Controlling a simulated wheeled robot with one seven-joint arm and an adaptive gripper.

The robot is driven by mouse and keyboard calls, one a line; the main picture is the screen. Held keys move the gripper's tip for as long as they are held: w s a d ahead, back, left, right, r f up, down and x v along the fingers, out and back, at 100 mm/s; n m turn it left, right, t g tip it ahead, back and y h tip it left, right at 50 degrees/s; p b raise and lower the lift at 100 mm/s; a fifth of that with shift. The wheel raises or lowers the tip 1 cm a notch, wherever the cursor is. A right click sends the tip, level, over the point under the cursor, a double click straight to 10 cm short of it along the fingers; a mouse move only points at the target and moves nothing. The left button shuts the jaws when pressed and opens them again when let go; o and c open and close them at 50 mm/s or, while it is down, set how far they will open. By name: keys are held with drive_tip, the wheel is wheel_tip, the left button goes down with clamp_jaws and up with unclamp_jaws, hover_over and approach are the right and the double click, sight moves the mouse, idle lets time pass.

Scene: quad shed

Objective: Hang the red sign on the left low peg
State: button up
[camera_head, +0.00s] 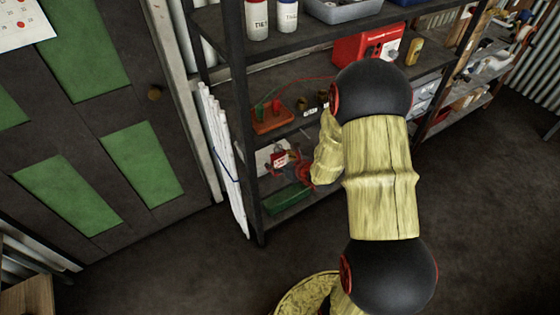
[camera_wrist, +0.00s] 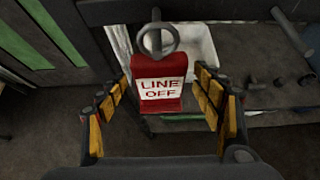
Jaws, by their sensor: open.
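The red sign (camera_wrist: 160,67) has a white label reading LINE OFF and a grey ring at its top. In the wrist view it stands roughly upright between the two yellow-padded fingers of my gripper (camera_wrist: 161,92). The fingers are open, with a gap on each side of the sign. In the head view the red sign (camera_head: 279,160) is small, at the lower shelf level, with my gripper (camera_head: 290,168) beside it, partly hidden by my arm.
Dark knobs (camera_wrist: 280,82) stand on a grey surface to the right. A green case (camera_head: 288,198) lies on the shelf below. White tubes (camera_head: 222,160) lean on the rack's left end. An orange tray (camera_head: 272,120) sits above.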

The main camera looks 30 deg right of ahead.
drive_tip(key=v, duration=1.1)
drive_tip(key=shift+s+r, duration=0.2)
drive_tip(key=shift+s, duration=0.1)
